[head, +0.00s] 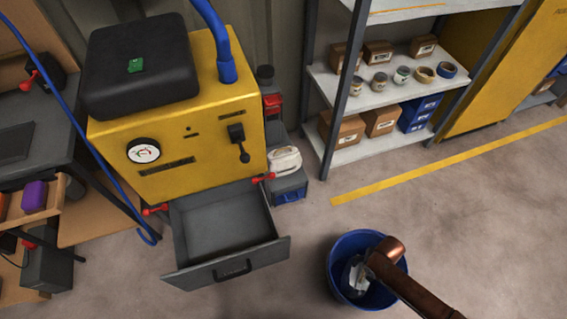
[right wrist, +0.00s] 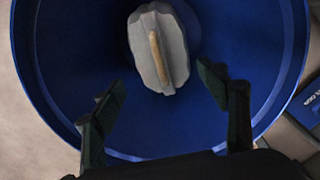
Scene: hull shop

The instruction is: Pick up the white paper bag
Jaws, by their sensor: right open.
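My right gripper (right wrist: 160,80) is open and empty, its two dark fingers apart over the mouth of a blue bin (right wrist: 270,75). Inside the bin lies a pale grey-white rounded object with a tan strip along its middle (right wrist: 157,50); it may be the white paper bag, but I cannot be sure. It sits beyond the fingertips, apart from them. In the head view the bin (head: 338,248) stands on the floor, and my copper-coloured right arm reaches over it, hiding part of its inside. Another crumpled white item (head: 285,160) rests on a grey toolbox (head: 290,187). My left gripper is out of view.
A yellow machine (head: 190,130) stands left, with an open, empty grey drawer (head: 215,225) below it. A shelf (head: 370,87) holds boxes and jars behind. A workbench is at the far left. Floor right of the bin is clear.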

